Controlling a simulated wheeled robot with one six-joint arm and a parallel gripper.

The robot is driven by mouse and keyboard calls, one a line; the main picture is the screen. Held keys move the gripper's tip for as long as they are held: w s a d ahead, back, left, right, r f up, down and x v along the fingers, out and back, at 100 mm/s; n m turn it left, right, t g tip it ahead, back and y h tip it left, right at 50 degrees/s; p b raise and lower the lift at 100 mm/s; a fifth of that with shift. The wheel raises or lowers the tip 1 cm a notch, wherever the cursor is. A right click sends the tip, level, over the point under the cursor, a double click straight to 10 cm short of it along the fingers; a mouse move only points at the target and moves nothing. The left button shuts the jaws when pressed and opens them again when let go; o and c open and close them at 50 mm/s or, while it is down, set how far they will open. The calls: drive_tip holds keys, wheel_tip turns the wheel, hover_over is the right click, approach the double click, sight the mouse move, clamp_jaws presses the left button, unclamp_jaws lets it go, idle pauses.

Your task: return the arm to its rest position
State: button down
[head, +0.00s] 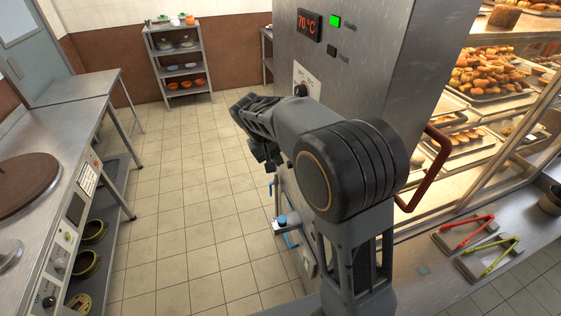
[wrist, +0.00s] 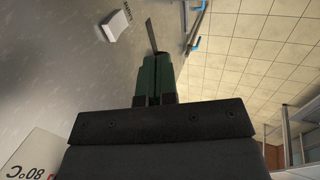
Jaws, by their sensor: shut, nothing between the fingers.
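My arm reaches out in front of the tall steel cabinet (head: 345,65), bent at a large dark joint. My gripper (head: 264,155) is at the far end of the arm, dark and partly hidden by it, above the tiled floor. In the wrist view, its two green fingers (wrist: 153,75) are together with nothing held between them. They appear beside the cabinet's steel face (wrist: 70,80); whether they touch it cannot be told.
The cabinet carries a lit display (head: 309,24) and a red handle (head: 432,170). A glass food case (head: 500,90) and tongs (head: 466,231) are at right. A steel counter (head: 45,150) is at left. Open floor (head: 185,200) lies between, with a shelf rack (head: 178,65) behind.

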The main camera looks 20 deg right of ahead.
idle(0.4)
drive_tip(key=s+r+t+y, duration=0.1)
drive_tip(key=s+t+y, duration=0.2)
drive_tip(key=s, duration=1.5)
drive_tip(key=shift+s+d+t+y, duration=0.2)
drive_tip(key=shift+s+t+y, duration=0.2)
drive_tip(key=shift+y, duration=0.4)
drive_tip(key=shift+r, duration=0.1)
